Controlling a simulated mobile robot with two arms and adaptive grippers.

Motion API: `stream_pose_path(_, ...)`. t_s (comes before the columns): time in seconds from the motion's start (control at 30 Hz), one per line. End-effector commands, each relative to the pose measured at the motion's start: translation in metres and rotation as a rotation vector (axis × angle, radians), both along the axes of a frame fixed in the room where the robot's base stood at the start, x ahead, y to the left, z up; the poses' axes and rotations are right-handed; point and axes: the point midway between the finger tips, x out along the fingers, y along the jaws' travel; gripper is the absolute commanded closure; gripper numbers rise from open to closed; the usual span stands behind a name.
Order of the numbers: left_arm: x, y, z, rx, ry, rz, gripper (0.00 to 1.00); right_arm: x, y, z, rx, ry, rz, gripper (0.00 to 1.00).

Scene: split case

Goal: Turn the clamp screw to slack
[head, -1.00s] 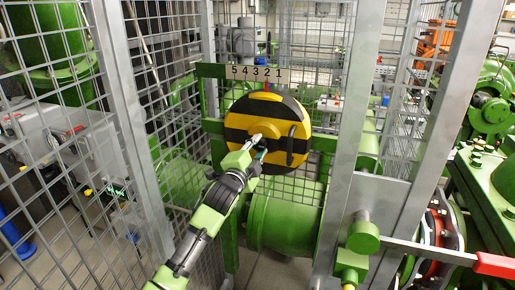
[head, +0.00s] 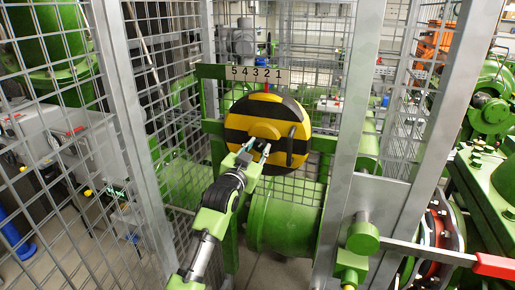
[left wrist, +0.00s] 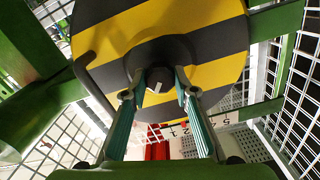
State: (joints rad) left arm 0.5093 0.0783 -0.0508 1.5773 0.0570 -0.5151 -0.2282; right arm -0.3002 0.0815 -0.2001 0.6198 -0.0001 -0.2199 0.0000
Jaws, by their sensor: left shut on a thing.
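A dark central knob with a white mark (left wrist: 160,77) sits between the fingers of my left gripper (left wrist: 161,88). The left gripper (head: 258,151) is shut on this knob in front of the disc's lower middle. A number plate (head: 257,74) reads 5 4 3 2 1, with a red pointer (head: 266,87) below the 2. My right gripper does not show.
Grey posts (head: 350,140) and wire mesh (head: 60,200) frame the opening around my left arm. A lever with a red grip (head: 494,265) juts in at the lower right. A green pipe (head: 285,220) lies below the disc.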

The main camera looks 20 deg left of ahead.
Motion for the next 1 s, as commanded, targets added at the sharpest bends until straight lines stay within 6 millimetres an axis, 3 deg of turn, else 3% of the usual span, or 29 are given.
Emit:
stream_pose_path(0.03,0.0003,0.0003,0.0086,-0.043,-0.015,0.001,0.95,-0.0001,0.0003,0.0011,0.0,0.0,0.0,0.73)
stream_pose_path(0.5,0.0004,0.0012,0.01,-0.341,-0.008,-0.001,0.95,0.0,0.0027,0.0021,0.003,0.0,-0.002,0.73)
stream_pose_path(1.0,0.0003,0.0013,0.0104,-0.405,-0.006,-0.002,0.95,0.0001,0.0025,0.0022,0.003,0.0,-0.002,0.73)
